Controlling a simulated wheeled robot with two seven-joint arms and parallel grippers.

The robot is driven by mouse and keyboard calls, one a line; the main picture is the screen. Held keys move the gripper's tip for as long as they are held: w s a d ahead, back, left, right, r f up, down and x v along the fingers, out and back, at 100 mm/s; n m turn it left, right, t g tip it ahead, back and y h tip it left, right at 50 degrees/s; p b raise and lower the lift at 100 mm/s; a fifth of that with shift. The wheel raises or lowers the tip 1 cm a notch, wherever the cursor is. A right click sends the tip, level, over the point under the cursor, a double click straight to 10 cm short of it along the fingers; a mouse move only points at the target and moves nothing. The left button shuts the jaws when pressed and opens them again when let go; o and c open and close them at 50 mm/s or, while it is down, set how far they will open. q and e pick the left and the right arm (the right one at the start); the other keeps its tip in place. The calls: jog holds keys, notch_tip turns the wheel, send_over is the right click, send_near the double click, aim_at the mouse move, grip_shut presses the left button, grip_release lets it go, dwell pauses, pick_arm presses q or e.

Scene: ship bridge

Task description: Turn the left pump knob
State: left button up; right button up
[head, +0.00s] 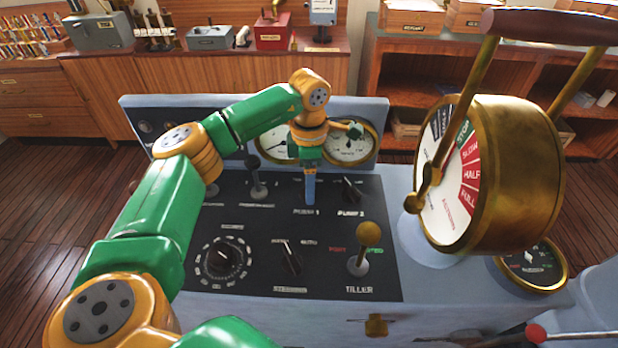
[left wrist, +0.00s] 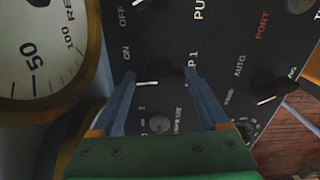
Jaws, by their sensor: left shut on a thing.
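The left pump knob, at the PUMP 1 label, is hidden behind my left gripper (head: 309,198) in the head view. In the left wrist view it is a small dark knob (left wrist: 162,76) between the tips of the two blue fingers of my left gripper (left wrist: 162,82). My left gripper points down at the black panel and is shut on this knob. My right gripper is not in view.
The black panel (head: 330,275) carries a round dial knob (head: 222,257), a selector knob (head: 291,257), a lever (head: 257,180) and a brass-topped tiller stick (head: 364,245). Round gauges (head: 349,143) stand behind. A large brass telegraph (head: 520,170) rises at the right.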

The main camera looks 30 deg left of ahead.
pick_arm(q)
jog(key=m, duration=0.7)
dwell(0.6)
jog(key=shift+r, duration=0.1)
jog(key=o, duration=1.1)
jog(key=shift+s, duration=0.1)
notch_tip(320, 180, up, 7)
jog(key=shift+d+r+b, duration=0.1)
jog(key=shift+b, duration=0.45)
